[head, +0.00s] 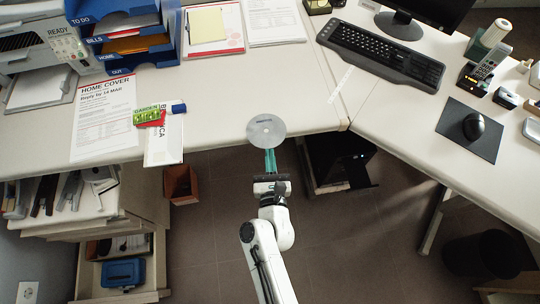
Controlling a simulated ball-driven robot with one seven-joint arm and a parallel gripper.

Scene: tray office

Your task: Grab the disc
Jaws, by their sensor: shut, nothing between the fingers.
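The disc (266,129) is silver-grey with a small centre hole, and shows at the front edge of the desk (230,95), left of the corner joint. My gripper (270,153) has teal fingers, which are shut with nothing between them. The fingers point towards the disc, and their tips overlap its near edge in the head view. I cannot tell whether they touch it or are above or below it. The rest of the disc is unhidden.
Left on the desk lie a paper (104,118), a booklet (163,145) and a green packet (148,115). A keyboard (380,53) stands at the right. The desk around the disc is clear. A drawer (122,272) stands open below left; a dark computer case (335,160) is below right.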

